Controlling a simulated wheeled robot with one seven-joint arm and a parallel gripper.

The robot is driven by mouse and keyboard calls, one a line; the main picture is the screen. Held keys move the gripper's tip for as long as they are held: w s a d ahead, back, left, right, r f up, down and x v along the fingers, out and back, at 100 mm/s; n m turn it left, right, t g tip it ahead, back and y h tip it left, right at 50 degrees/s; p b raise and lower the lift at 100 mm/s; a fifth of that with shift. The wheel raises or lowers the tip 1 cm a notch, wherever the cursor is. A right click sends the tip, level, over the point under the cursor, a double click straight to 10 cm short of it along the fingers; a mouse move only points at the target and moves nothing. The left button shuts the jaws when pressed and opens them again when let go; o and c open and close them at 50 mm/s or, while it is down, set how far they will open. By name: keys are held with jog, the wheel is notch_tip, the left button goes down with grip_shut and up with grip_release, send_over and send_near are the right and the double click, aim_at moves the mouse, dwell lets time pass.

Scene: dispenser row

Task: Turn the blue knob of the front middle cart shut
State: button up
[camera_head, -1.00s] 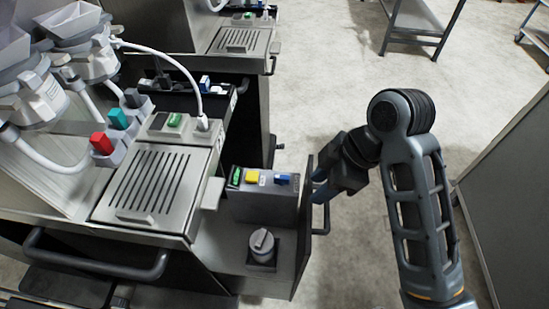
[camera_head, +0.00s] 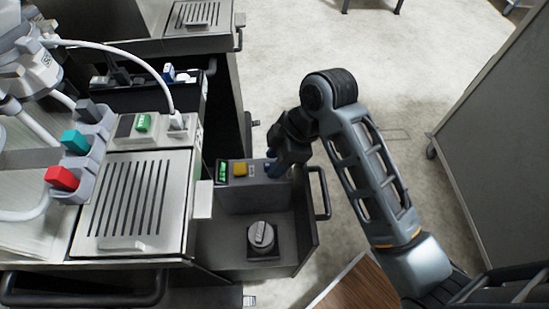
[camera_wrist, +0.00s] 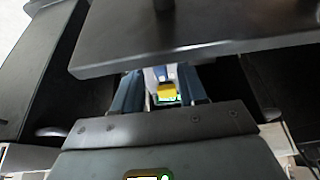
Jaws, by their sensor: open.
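The front middle cart (camera_head: 72,250) has an open drawer holding a dark control box (camera_head: 245,201). A green display (camera_head: 222,171) and a yellow knob (camera_head: 239,169) show on top of the box. My gripper (camera_head: 274,170) points down at the right end of the box top, where it covers the blue knob. I cannot tell whether it touches that knob. In the wrist view my gripper (camera_wrist: 160,91) is open, with its two blue-grey fingers apart. The yellow knob (camera_wrist: 166,90) shows between them, beyond the gap.
A round grey dial (camera_head: 262,236) stands on the drawer floor. The drawer's front panel and handle (camera_head: 321,193) are close to my gripper. Red (camera_head: 62,178) and teal (camera_head: 75,142) switches are at left. A grey cabinet (camera_head: 500,140) stands at right; the floor between is clear.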

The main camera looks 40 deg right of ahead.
jog(key=shift+a+f, duration=0.15)
jog(key=shift+f, duration=0.2)
jog(key=shift+c, duration=0.3)
grip_shut()
